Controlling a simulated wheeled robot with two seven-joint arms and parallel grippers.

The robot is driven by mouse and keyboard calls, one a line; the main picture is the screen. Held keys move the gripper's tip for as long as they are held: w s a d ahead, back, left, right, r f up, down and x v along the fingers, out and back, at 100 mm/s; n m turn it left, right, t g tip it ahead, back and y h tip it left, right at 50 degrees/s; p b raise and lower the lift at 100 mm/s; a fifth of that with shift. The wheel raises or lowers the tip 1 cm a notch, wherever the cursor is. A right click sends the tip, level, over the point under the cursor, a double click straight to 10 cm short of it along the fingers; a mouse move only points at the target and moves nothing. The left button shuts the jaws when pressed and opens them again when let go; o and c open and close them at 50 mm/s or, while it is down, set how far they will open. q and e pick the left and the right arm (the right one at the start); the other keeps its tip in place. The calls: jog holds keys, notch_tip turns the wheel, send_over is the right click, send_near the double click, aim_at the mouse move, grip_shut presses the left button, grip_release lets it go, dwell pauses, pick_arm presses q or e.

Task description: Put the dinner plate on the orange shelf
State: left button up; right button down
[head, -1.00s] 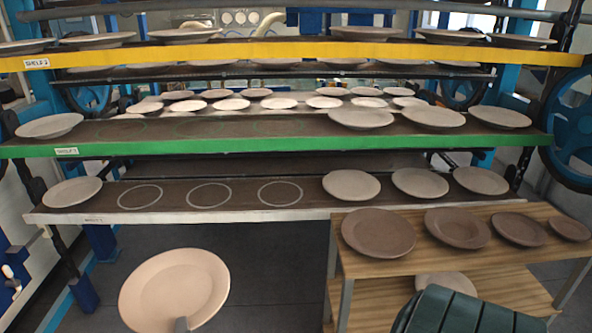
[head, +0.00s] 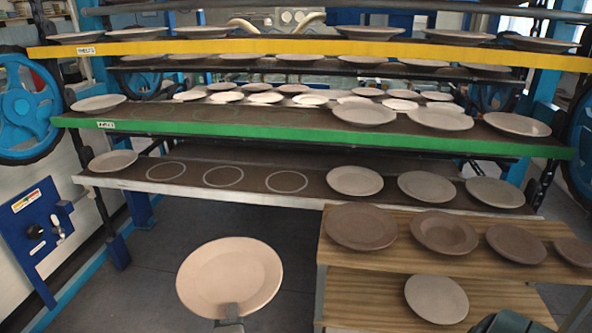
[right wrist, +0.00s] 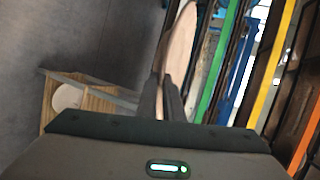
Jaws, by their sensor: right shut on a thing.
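A pale round dinner plate (head: 230,270) is at the lower middle of the head view, tilted with its face towards me. My right gripper (head: 228,312) is shut on its near rim and holds it in the air, in front of and below the rack. In the right wrist view the plate (right wrist: 180,42) shows nearly edge-on between the fingers (right wrist: 168,98). An orange strip (right wrist: 306,145), which looks like the orange shelf's edge, shows at the far right of that view. The orange shelf is not seen in the head view. My left gripper is not in view.
The rack has a yellow-edged shelf (head: 300,47), a green-edged shelf (head: 300,133) and a white-edged shelf (head: 240,197). All carry plates; the white-edged one has empty marked circles. A wooden table (head: 395,262) with brown plates stands right of the held plate. Floor left of the plate is clear.

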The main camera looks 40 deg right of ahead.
jog(key=shift+s+d+r, duration=0.1)
jog(key=shift+s+d, duration=0.05)
jog(key=shift+s, duration=0.1)
